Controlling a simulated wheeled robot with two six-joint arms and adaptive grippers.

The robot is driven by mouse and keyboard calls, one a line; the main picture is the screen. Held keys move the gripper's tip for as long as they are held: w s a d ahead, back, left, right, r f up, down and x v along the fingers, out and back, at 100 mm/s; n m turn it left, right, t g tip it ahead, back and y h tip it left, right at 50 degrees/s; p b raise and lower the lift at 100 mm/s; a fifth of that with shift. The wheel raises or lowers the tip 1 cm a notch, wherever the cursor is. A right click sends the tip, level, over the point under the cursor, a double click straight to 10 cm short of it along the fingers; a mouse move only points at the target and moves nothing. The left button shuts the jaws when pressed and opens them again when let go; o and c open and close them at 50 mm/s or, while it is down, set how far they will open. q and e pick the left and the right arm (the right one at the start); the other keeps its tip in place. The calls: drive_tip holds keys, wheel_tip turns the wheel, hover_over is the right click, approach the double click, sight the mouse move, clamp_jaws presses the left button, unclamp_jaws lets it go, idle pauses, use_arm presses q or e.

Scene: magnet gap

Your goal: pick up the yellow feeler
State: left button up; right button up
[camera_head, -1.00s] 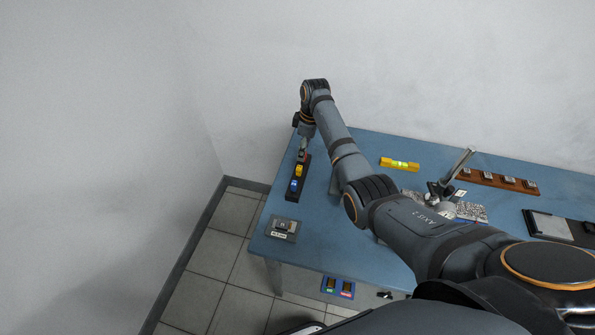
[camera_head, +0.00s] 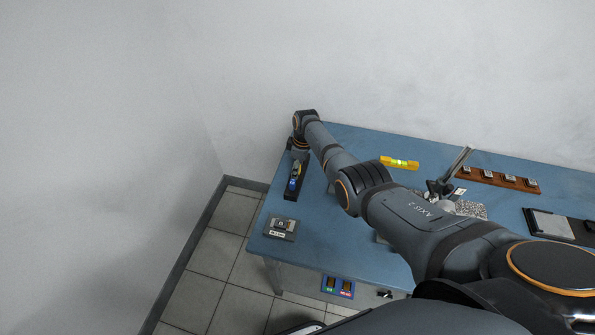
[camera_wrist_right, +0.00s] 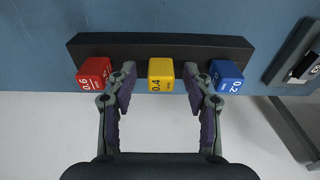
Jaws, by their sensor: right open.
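The yellow feeler (camera_wrist_right: 161,75) is a small block marked 0.4, in the middle of a black holder (camera_wrist_right: 160,43). The red feeler (camera_wrist_right: 94,74), marked 0.6, is to its left and the blue feeler (camera_wrist_right: 227,77), marked 0.2, to its right. My right gripper (camera_wrist_right: 160,84) is open, with one finger on each side of the yellow feeler and small gaps between. In the head view the holder (camera_head: 290,195) is at the table's left end; the blue feeler (camera_head: 292,184) shows, while my wrist mostly hides the others. My left gripper is not in view.
The blue table (camera_head: 330,245) also bears a small grey device (camera_head: 280,227) at its front left corner. A yellow spirit level (camera_head: 399,162) and a brown rack (camera_head: 497,179) lie farther right. A wall stands behind the table.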

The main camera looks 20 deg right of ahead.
drive_tip(key=shift+s, duration=0.1)
drive_tip(key=c, duration=1)
drive_tip(key=shift+o, duration=0.2)
drive_tip(key=shift+r, duration=0.15)
